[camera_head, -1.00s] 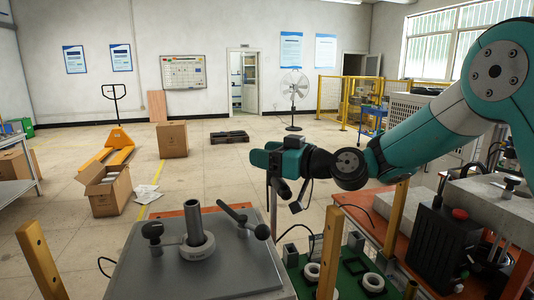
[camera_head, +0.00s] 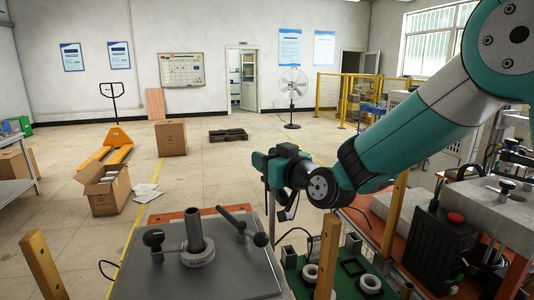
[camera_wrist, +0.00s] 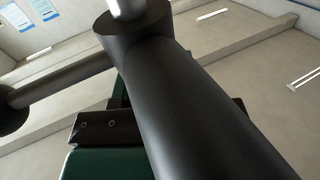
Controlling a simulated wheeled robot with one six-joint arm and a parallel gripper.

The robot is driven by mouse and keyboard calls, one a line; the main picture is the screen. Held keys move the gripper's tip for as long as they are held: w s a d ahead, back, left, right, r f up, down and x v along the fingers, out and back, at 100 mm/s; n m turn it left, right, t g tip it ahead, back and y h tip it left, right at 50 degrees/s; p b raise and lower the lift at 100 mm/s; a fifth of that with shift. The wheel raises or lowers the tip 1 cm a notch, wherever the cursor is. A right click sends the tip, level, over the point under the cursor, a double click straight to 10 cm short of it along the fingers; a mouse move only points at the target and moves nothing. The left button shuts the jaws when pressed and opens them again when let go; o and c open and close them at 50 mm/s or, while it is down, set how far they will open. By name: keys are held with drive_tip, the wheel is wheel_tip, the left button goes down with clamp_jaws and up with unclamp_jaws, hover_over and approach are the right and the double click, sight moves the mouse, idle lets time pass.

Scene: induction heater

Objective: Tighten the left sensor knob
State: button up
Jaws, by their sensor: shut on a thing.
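In the head view my gripper (camera_head: 263,168) is to the right of and above the grey plate (camera_head: 215,275), at the top of a thin upright rod (camera_head: 267,205). The wrist view shows a large black handle-like part (camera_wrist: 195,105) close up, with a hub and bright shaft end at the top. A thin bar (camera_wrist: 60,85) runs left from it to a round black end (camera_wrist: 12,115). My gripper's dark jaw (camera_wrist: 105,127) shows behind the black part.
The plate carries an upright grey cylinder (camera_head: 194,230), a black knob (camera_head: 153,240) and a ball-ended lever (camera_head: 260,239). Wooden posts (camera_head: 327,255) rise in front. A green board (camera_head: 345,280) with white rings and a black box with a red button (camera_head: 440,240) stand right.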

drive_tip(key=o, duration=0.9)
drive_tip(key=shift+c, duration=0.2)
drive_tip(key=shift+f, duration=0.1)
